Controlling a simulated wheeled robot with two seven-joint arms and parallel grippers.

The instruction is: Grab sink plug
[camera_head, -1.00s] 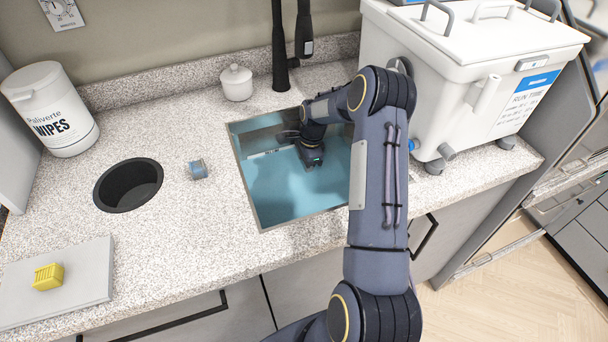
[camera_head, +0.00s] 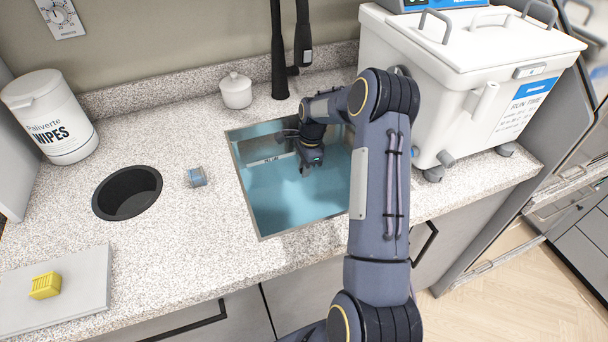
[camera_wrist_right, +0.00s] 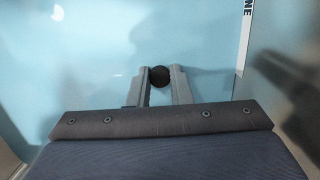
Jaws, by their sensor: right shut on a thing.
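The sink (camera_head: 285,205) is a rectangular basin set in the counter, with blue water in it. My right gripper (camera_head: 306,170) reaches down into the sink. In the right wrist view, my right gripper (camera_wrist_right: 160,80) is shut on a small round black thing, the sink plug (camera_wrist_right: 160,76), held between its fingertips. The plug is hidden behind the gripper in the head view. I cannot tell how far the plug is from the sink floor. My left gripper is not in view.
A black faucet (camera_head: 279,50) and a white lidded jar (camera_head: 236,92) stand behind the sink. A large white container (camera_head: 460,75) is at the right. A round black hole (camera_head: 127,192), a small grey-blue block (camera_head: 196,177) and a wipes tub (camera_head: 50,115) are at the left.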

